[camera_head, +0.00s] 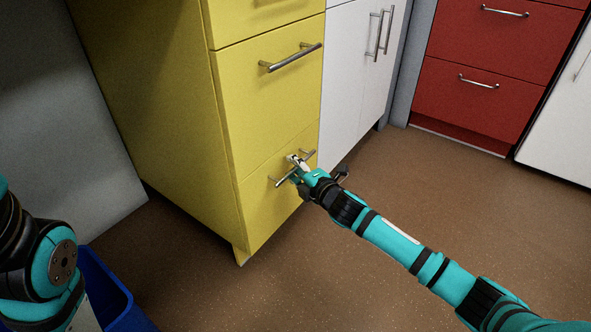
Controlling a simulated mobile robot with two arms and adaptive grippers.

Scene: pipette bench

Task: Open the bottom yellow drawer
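The yellow cabinet (150,90) stands at the left centre with its drawer fronts facing right. Its bottom yellow drawer (262,212) looks closed, flush with the cabinet front. The bottom drawer's metal handle (309,154) shows on both sides of my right gripper (296,164). My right gripper is at the middle of this handle, its fingertips small and partly overlapping the bar. I cannot tell whether the fingers are closed around it. Of my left arm only a link shows at the lower left; its gripper is out of view.
The yellow drawer above has a handle (291,57) and is closed. White cabinet doors (345,75) stand to the right, with red drawers (470,100) farther back. A blue bin (122,312) is at the lower left. The brown floor (400,190) before the drawers is clear.

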